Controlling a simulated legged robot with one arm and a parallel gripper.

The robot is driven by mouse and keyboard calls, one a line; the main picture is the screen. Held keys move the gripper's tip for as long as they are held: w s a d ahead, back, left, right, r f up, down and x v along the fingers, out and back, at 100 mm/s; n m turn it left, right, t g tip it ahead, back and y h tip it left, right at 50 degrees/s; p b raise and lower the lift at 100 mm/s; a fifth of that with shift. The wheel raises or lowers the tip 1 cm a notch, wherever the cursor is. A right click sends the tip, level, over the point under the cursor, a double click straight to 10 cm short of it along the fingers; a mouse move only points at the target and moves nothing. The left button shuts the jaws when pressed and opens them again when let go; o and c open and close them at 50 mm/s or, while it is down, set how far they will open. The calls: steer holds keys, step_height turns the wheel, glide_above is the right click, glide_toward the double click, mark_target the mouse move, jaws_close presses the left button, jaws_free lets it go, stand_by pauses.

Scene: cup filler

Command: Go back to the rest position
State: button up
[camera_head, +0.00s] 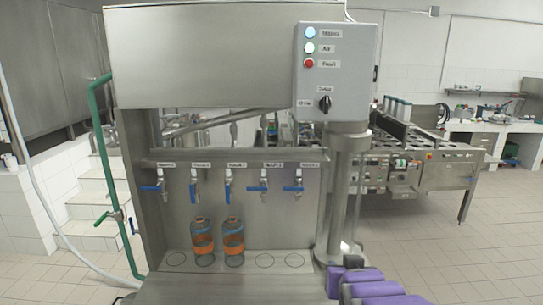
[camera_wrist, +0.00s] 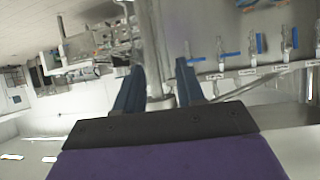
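My gripper (camera_wrist: 158,70) is open and empty in the wrist view. Its two dark blue fingers are well apart, with the steel post of the machine showing beyond the gap. In the head view my purple arm shows at the lower right, in front of the post's base. The cup filler (camera_head: 230,55) is a steel machine with a row of blue-handled taps (camera_head: 228,190). Two orange and grey containers, a left one (camera_head: 202,240) and a right one (camera_head: 233,238), stand upright on marked circles below the second and third taps from the left. My gripper is apart from both.
A grey control box (camera_head: 333,75) with lights and a knob sits above the steel post (camera_head: 345,195). A green pipe (camera_head: 106,170) and pale hose run at the left. Another steel machine (camera_head: 420,165) stands behind at the right. The tiled floor at the right is clear.

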steer(key=s+f+g+b, duration=0.3)
steer(key=s+f+g, duration=0.4)
steer(key=s+f, duration=0.6)
steer(key=s+a+f+g+b, duration=0.1)
steer(key=s+f+g, duration=0.1)
steer(key=s, duration=0.6)
steer(key=s+f+n+g+y+b, duration=0.1)
steer(key=s+g, duration=0.3)
steer(key=s, duration=0.5)
steer(key=shift+s+a+f+g, duration=0.3)
steer(key=shift+a+f+g, duration=0.05)
steer(key=shift+g, duration=0.05)
